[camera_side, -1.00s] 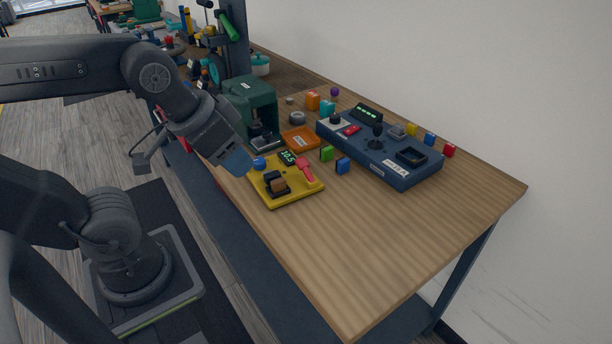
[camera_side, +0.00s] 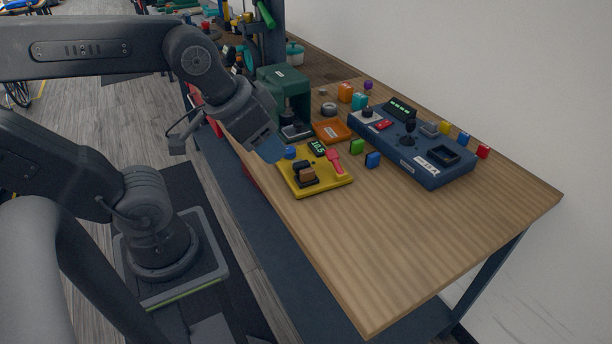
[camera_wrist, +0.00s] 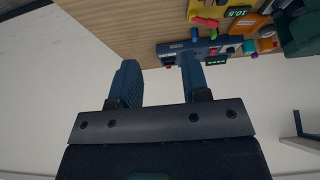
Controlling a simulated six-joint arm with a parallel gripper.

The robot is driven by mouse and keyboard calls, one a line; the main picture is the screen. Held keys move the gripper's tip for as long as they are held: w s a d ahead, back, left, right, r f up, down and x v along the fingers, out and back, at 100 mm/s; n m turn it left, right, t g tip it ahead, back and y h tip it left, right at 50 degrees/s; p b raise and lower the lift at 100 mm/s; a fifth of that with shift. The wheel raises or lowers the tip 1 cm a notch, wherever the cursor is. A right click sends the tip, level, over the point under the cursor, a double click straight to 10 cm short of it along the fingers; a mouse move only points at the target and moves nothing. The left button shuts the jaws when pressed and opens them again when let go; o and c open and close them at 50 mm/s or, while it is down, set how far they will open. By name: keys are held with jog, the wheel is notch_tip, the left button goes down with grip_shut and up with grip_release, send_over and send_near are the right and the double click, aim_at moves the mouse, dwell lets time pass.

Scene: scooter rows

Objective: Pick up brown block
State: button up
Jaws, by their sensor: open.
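The small brown block (camera_side: 307,174) sits in a black holder on the yellow panel (camera_side: 325,187), near the table's front edge in the side view. In the wrist view part of the yellow panel (camera_wrist: 206,10) shows at the top edge, and I cannot make out the brown block there. My gripper (camera_side: 270,149) is above and left of the block, apart from it, beside the panel's blue knob. In the wrist view its two blue fingers (camera_wrist: 160,78) are spread with nothing between them.
A pink lever (camera_side: 333,161) and a small display stand on the panel. Green (camera_side: 357,146) and blue (camera_side: 373,160) blocks lie to its right. A dark blue control box (camera_side: 420,160) and green machine (camera_side: 284,90) stand behind. The table's near right (camera_side: 430,230) is clear.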

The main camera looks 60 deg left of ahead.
jog(key=o, duration=0.4)
jog(key=n+g, duration=0.6)
jog(key=n, duration=1.1)
send_over(309, 172)
notch_tip(309, 172, down, 5)
jog(key=f, duration=0.8)
jog(key=shift+s+d, duration=0.1)
jog(key=shift+s, duration=0.15)
jog(key=shift+w+f, duration=0.2)
jog(key=shift+f, duration=2.65)
